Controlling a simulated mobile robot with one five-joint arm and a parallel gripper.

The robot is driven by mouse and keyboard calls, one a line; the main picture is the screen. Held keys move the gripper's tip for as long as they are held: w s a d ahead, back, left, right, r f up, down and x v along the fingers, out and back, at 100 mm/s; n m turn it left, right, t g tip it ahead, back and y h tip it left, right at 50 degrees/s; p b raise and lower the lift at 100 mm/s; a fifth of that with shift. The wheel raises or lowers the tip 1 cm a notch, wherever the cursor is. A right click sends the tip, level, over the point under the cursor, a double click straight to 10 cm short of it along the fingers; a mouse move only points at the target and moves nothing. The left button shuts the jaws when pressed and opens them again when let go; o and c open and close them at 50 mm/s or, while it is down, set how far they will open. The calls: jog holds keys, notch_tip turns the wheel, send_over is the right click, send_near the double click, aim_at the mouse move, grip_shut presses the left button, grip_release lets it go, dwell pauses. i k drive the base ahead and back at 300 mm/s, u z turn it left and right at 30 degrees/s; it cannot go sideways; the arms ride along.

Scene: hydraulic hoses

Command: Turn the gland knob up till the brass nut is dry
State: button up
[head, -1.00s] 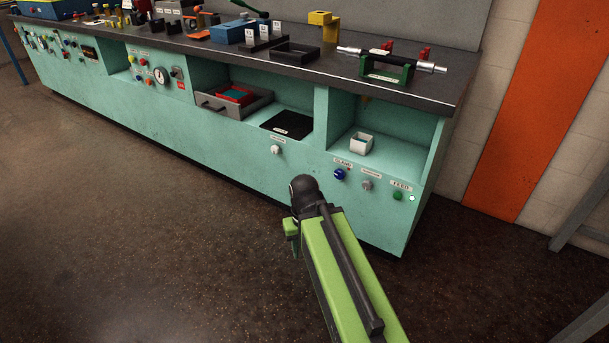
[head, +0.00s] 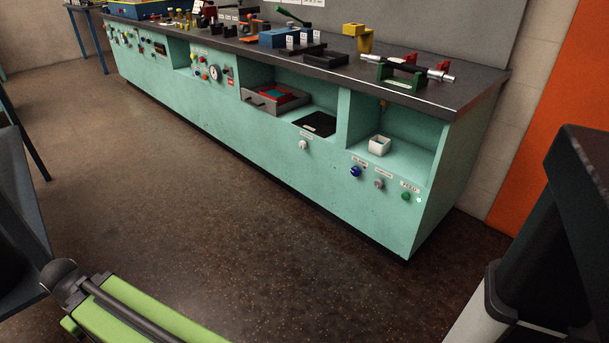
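The blue gland knob (head: 355,171) sits on the front panel of the teal bench, below the right-hand open bay, with a small label above it. A tiny brass-coloured spot (head: 383,103) shows under the worktop in that bay; it may be the brass nut, and I cannot tell whether it is wet. A white square cup (head: 379,145) stands on the bay floor below it. My green arm lies at the bottom left, well away from the knob. Its fingers do not show.
A grey knob (head: 379,184) and a green knob (head: 406,196) sit right of the gland knob. A white knob (head: 303,145) is to its left. A dark, pale-legged object (head: 550,240) fills the right foreground. Open floor (head: 260,240) lies before the bench.

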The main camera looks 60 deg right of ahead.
aim_at(355, 170)
jog(key=u, duration=0.2)
jog(key=k, duration=1.35)
jog(key=z, duration=0.55)
jog(key=i, duration=1.35)
jog(key=u, duration=0.15)
